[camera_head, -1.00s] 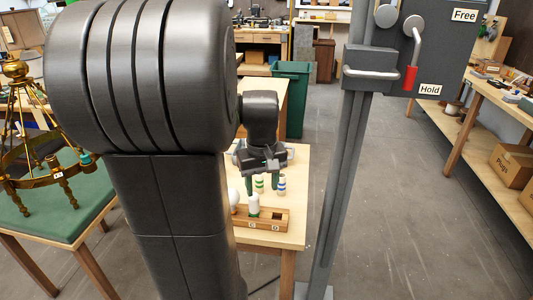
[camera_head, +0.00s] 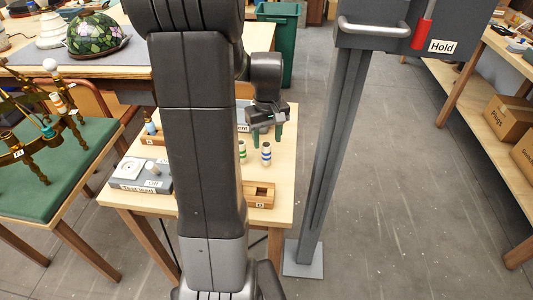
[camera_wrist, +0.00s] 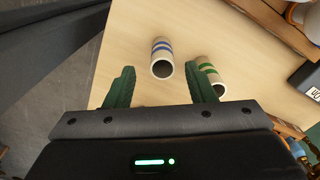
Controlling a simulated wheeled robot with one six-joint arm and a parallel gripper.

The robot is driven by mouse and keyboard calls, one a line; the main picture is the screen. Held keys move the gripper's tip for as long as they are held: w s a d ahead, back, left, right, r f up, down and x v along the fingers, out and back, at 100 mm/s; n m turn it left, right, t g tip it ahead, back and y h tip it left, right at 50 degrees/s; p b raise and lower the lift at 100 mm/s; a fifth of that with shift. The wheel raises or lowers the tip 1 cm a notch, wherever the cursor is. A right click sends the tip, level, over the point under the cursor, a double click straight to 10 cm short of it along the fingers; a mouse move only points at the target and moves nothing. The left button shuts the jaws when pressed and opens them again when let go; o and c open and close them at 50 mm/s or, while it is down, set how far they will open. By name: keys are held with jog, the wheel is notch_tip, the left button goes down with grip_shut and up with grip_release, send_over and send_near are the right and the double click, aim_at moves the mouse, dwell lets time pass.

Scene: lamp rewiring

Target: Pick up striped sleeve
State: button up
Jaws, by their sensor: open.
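Two striped sleeves stand upright on the wooden table. One is white with blue bands (camera_head: 266,155); the other is white with green bands (camera_head: 242,151). My gripper (camera_head: 267,135) is open above and behind them, with nothing between its green fingers. In the wrist view, the blue-banded sleeve (camera_wrist: 161,58) appears in the gap between the fingertips, beyond them, with its open top showing. The green-banded sleeve (camera_wrist: 210,76) appears just right of the right finger. My gripper (camera_wrist: 160,78) appears apart from the blue-banded one.
A wooden block with square holes (camera_head: 260,195) lies near the table's front, partly hidden by my arm. A grey test box (camera_head: 140,175) stands at the left. A grey post (camera_head: 333,150) rises right of the table. A green-topped table (camera_head: 65,185) with a brass lamp frame stands left.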

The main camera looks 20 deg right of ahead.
aim_at(266, 151)
notch_tip(266, 151, down, 6)
jog(key=shift+a+r, duration=0.15)
dwell(0.3)
jog(key=c, duration=1)
